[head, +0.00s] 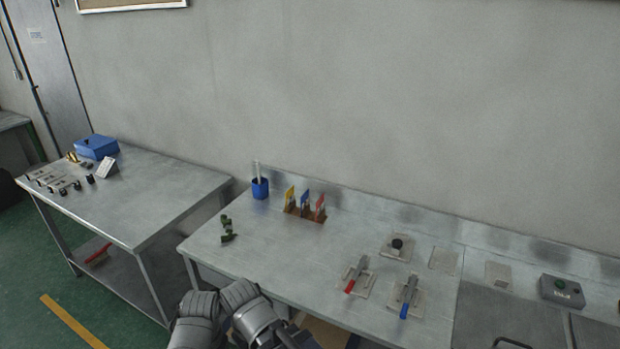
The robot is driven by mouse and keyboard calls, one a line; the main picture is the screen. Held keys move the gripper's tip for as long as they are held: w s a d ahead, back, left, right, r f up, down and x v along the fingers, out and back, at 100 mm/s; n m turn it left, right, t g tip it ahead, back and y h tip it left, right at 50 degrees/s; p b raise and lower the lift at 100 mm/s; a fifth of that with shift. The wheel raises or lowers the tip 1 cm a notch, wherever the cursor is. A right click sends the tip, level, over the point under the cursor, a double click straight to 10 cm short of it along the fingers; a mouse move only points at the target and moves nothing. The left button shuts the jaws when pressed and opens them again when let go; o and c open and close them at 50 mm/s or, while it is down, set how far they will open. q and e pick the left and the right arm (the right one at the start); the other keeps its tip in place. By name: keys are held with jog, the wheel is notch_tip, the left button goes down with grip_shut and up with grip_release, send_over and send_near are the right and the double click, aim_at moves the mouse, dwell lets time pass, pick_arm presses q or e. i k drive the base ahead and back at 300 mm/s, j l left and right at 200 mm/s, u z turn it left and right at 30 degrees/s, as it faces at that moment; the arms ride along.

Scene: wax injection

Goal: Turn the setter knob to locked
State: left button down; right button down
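A black round knob (397,243) stands on a pale square plate (390,253) toward the back right of the near metal bench. It looks like the setter knob, but it is too small for me to read any marking or tell its position. Grey links of my own arm show at the bottom, in front of the bench and well left of the knob. No gripper fingers can be made out in this view, and nothing touches the knob.
Red-handled (354,276) and blue-handled (408,298) toggle clamps stand in front of the knob. A card rack (305,213), a blue cup (260,189) and small green parts (227,230) are at left. A control box (562,290) is at right.

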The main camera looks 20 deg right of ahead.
aim_at(397, 243)
jog(key=z, duration=1.4)
jog(key=i+j+z, duration=0.3)
jog(key=i, duration=0.15)
jog(key=i+j+z, duration=0.25)
jog(key=i+j, duration=0.1)
jog(key=i, duration=0.15)
